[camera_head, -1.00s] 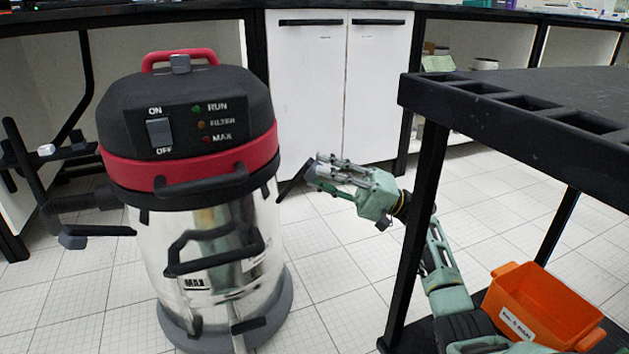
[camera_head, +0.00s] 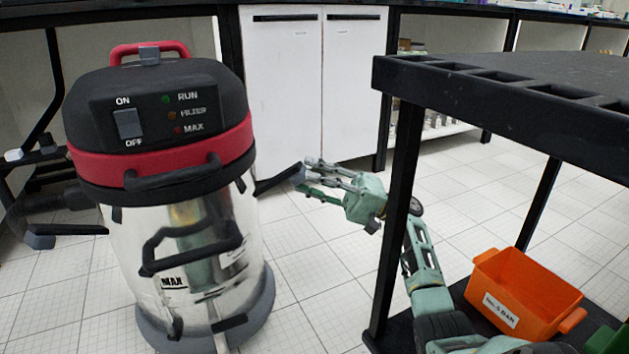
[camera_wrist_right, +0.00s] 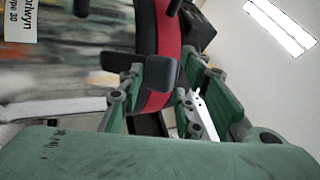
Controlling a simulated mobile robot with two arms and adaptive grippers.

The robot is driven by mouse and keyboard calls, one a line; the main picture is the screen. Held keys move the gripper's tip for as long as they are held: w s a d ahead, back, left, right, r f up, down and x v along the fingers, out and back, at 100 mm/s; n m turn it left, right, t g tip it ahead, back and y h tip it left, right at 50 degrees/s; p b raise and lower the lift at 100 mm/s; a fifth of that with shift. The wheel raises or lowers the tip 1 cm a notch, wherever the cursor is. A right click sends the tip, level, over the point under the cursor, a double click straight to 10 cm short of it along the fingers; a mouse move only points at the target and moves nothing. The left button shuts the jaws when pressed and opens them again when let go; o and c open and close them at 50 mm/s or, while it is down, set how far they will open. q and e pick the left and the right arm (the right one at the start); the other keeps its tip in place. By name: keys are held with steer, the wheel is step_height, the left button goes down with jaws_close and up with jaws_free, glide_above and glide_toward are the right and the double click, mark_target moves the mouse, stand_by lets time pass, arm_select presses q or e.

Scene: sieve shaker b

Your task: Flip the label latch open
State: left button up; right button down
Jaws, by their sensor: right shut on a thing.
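The label latch (camera_head: 278,181) is a dark lever on the right side of the vacuum-like machine (camera_head: 195,165), just below its red band. It sticks outward from the body, sloping slightly up to the right. My right gripper (camera_head: 300,176) is shut on the outer end of the lever, with its forearm coming from the lower right. In the right wrist view, a dark piece (camera_wrist_right: 145,72) lies at the fingers in front of the red band, and a printed label (camera_wrist_right: 20,20) shows on the metal body. The fingers partly hide the lever's end. My left gripper is out of view.
A black cart (camera_head: 520,85) stands at the right, its leg close in front of my right arm. An orange bin (camera_head: 525,300) sits on its lower shelf. White cabinets (camera_head: 310,90) stand behind. Tiled floor is free between machine and cart.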

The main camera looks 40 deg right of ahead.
steer(key=shift+w+a+f, duration=0.1)
steer(key=shift+a+f, duration=0.5)
steer(key=shift+f, duration=0.15)
steer(key=c, duration=1.6)
jaws_free()
steer(key=shift+o, duration=1)
steer(key=shift+w+f, duration=0.1)
steer(key=shift+a, duration=0.15)
steer(key=v, duration=1.2)
steer(key=shift+d+r, duration=0.3)
steer(key=shift+r, duration=0.1)
steer(key=shift+w, duration=0.1)
